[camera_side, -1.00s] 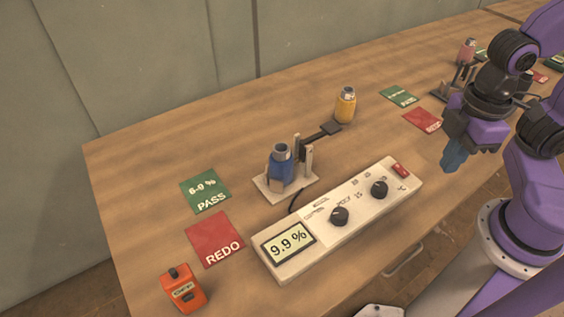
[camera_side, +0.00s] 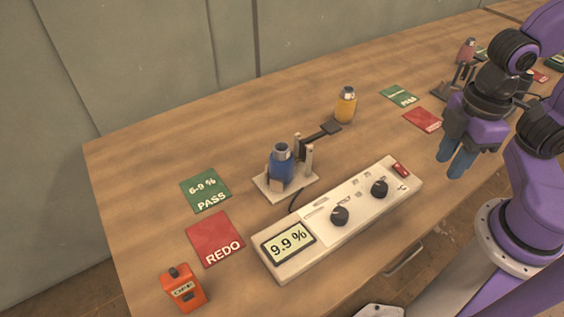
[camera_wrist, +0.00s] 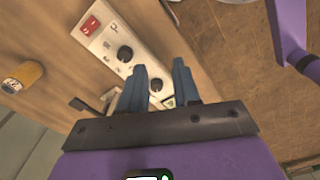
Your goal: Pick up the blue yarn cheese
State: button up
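The blue yarn cheese (camera_side: 281,164) stands upright on a small pale stand (camera_side: 301,186) near the middle of the table in the side view, with a block against its front. In the wrist view I cannot make out the blue cheese; my fingers cover part of the stand area. My gripper (camera_side: 456,163) is at the right, above the table's front edge, well apart from the cheese. Its two blue fingers (camera_wrist: 160,88) are spread with a gap between them, and nothing is held.
A white meter box (camera_side: 345,215) reading 9.9 % lies in front of the stand. A yellow cheese (camera_side: 345,105) stands behind. Green PASS (camera_side: 205,190) and red REDO (camera_side: 216,238) cards and an orange device (camera_side: 183,289) lie left. Clear table lies at the back left.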

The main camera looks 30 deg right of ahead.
jog(key=o, duration=0.7)
jog(key=n+t+h, duration=0.7)
jog(key=n+t, duration=0.4)
jog(key=n, duration=0.6)
send_near(283, 162)
jog(key=x, duration=0.7)
jog(key=shift+w+a+f, duration=0.1)
jog(key=shift+w+f, duration=0.05)
jog(key=shift+f, duration=0.05)
jog(key=shift+r+x, duration=0.2)
jog(key=shift+x, duration=2.4)
